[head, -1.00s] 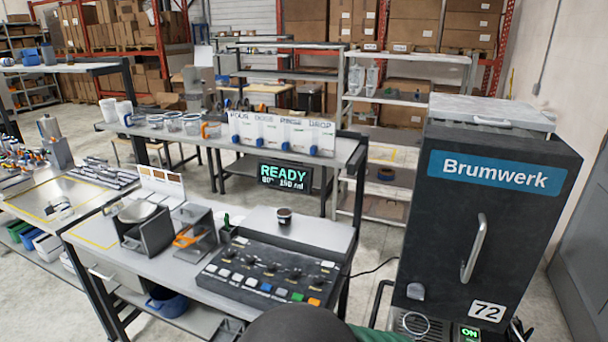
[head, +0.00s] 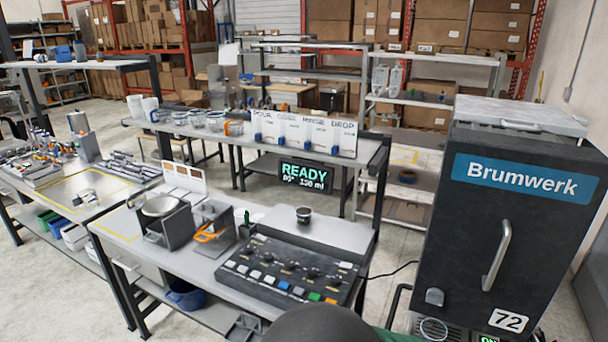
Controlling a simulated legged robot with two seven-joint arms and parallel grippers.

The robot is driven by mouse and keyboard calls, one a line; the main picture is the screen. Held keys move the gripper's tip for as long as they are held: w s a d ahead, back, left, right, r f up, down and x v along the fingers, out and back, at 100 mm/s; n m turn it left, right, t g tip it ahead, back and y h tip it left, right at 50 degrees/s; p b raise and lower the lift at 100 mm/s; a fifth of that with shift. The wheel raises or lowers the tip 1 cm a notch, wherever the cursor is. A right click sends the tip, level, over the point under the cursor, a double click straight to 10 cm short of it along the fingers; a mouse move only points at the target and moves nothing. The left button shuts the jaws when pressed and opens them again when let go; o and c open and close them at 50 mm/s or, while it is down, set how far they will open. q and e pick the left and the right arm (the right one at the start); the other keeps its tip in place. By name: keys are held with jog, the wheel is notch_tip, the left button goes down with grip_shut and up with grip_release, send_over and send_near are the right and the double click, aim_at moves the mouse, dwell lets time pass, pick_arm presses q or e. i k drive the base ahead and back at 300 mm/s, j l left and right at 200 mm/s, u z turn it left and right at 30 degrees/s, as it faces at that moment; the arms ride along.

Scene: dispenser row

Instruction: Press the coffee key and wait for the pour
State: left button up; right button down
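The black key panel (head: 268,262) lies on the near bench, with a row of white, blue, grey, green and orange keys (head: 284,286) and several dark knobs. Key labels are too small to read, so I cannot tell which is the coffee key. A small dark cup (head: 304,215) stands on the grey slab behind the panel. A display (head: 304,175) reads READY, with a smaller line that looks like 80° 150 ml. The tall black Brumwerk machine (head: 512,235) stands at the right; its lower front is cut off. Neither gripper is in view.
A metal dish on a dark stand (head: 161,206) and a box with an orange part (head: 208,235) sit left of the panel. Behind, a shelf holds labelled white dispensers (head: 303,130) and clear jars (head: 197,119). Open floor (head: 400,245) lies between bench and machine.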

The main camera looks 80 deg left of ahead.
aim_at(231, 264)
jog(key=u, duration=0.2)
jog(key=j+u, duration=0.95)
jog(key=j, duration=0.15)
jog(key=i+j+u, duration=0.2)
jog(key=j+u, duration=0.3)
jog(key=i+j, duration=0.15)
jog(key=j, duration=0.2)
jog(key=i+j, duration=0.15)
jog(key=j, duration=0.15)
jog(key=i+j, duration=0.1)
jog(key=j, duration=0.25)
